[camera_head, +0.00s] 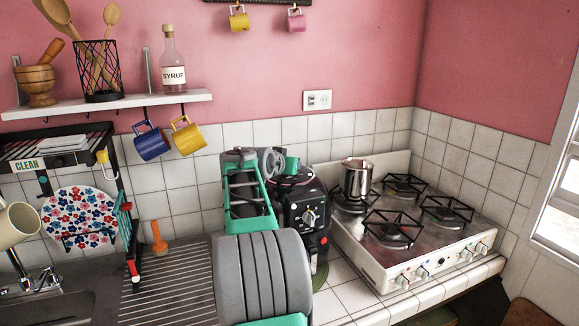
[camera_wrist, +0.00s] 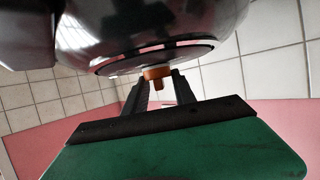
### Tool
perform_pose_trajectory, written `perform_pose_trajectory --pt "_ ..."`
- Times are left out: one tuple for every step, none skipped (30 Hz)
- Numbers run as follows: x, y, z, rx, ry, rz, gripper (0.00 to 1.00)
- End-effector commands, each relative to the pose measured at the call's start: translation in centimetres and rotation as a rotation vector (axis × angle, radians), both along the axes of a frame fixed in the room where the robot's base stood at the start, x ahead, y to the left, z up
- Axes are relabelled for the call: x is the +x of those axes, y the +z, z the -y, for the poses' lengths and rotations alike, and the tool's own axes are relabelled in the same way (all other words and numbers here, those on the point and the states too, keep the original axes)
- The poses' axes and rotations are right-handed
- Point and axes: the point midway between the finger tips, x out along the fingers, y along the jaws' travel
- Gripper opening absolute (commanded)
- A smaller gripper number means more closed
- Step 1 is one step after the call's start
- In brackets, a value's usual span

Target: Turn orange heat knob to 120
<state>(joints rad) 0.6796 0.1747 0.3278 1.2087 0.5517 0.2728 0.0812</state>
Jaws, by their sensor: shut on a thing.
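The orange heat knob (camera_wrist: 157,74) shows in the wrist view, on a glossy black appliance (camera_wrist: 150,35) and between my fingertips. My gripper (camera_wrist: 161,80) is shut on it. Little of the knob shows, and no number scale or pointer setting can be read. In the head view the black appliance (camera_head: 310,196) stands on the counter with a round dial on its front. My green arm reaches to its upper left side there. The orange knob and my fingertips are hidden in that view.
A white stove (camera_head: 370,262) with a metal pot (camera_head: 356,178) stands right of the appliance. A shelf (camera_head: 150,104) with hanging mugs is at the upper left. A dish rack (camera_head: 60,150) and ribbed drainer (camera_head: 165,292) lie left of my arm.

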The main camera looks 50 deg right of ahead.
Motion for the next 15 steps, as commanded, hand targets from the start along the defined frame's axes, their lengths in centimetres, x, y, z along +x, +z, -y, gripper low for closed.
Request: perform_pose_trajectory --pt "0.46 0.41 -0.17 0.002 -0.036 -0.004 0.0" --pt "0.47 0.45 -0.2 0.003 -0.063 -0.003 0.0" --pt "0.42 0.57 -0.15 0.002 -0.1 -0.003 0.0" --pt "0.45 0.58 -0.17 0.003 -0.124 -0.005 0.0" --pt "0.41 0.62 -0.13 0.003 -0.15 -0.005 0.0" --pt "0.37 0.65 -0.11 0.003 -0.184 -0.004 0.0" --pt "0.34 0.68 -0.11 0.003 -0.207 -0.005 0.0" --pt "0.31 0.67 -0.08 0.003 -0.23 -0.005 0.0" --pt "0.28 0.65 -0.07 0.004 -0.258 -0.006 0.0" --pt "0.29 0.68 -0.07 0.003 -0.277 -0.005 0.0" --pt "0.26 0.67 -0.06 0.003 -0.296 -0.005 0.0" --pt "0.22 0.66 -0.02 0.003 -0.319 -0.004 0.0" --pt "0.17 0.6 -0.01 0.003 -0.336 -0.005 0.0" --pt "0.19 0.62 -0.01 0.003 -0.35 -0.004 0.0" --pt "0.18 0.53 -0.01 0.002 -0.367 -0.004 0.0"
